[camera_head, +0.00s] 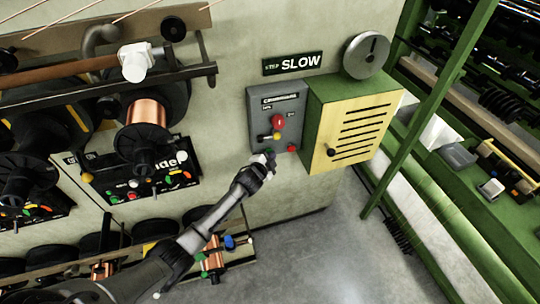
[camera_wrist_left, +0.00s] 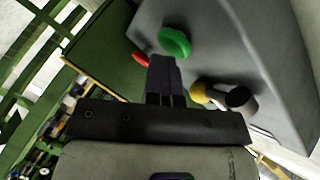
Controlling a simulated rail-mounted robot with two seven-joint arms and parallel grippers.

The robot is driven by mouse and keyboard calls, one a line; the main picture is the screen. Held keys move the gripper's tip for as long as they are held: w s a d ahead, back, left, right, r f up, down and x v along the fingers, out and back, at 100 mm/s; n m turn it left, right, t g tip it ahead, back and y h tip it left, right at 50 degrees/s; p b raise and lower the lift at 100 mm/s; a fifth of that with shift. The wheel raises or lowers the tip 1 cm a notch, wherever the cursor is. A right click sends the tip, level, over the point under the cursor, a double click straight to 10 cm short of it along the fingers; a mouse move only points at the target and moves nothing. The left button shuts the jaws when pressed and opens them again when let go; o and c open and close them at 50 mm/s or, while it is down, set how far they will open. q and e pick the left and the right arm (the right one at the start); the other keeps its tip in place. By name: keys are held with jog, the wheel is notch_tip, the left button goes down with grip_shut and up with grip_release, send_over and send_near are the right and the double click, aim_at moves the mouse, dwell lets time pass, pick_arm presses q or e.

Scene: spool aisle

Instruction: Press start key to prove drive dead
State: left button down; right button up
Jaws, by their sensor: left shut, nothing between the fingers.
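A grey control box (camera_head: 262,118) is on the wall under the "STEP SLOW" sign (camera_head: 293,63). On its face are a red knob (camera_head: 278,121), a yellow knob (camera_head: 276,135) and a red button (camera_head: 292,148). My left gripper (camera_head: 268,157) is at the box's lower edge, shut and empty. In the left wrist view, a green button (camera_wrist_left: 174,42) stands just beyond the shut fingertips (camera_wrist_left: 164,62); I cannot tell whether they touch. The head view hides this button behind the gripper. The red button (camera_wrist_left: 140,59) and yellow knob (camera_wrist_left: 200,95) flank the fingers. My right gripper is not in view.
A green cabinet with a yellow louvred door (camera_head: 355,132) adjoins the box on the right. A rack with copper spools (camera_head: 147,112) and a black button panel (camera_head: 150,172) stands to the left. The grey floor (camera_head: 310,260) below is largely clear.

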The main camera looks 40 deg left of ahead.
pick_arm(q)
jog(key=s+d, duration=0.1)
jog(key=d, duration=0.1)
jog(key=s+d+p, duration=0.1)
jog(key=d, duration=0.1)
jog(key=shift+s, duration=0.2)
dwell(0.4)
dwell(0.5)
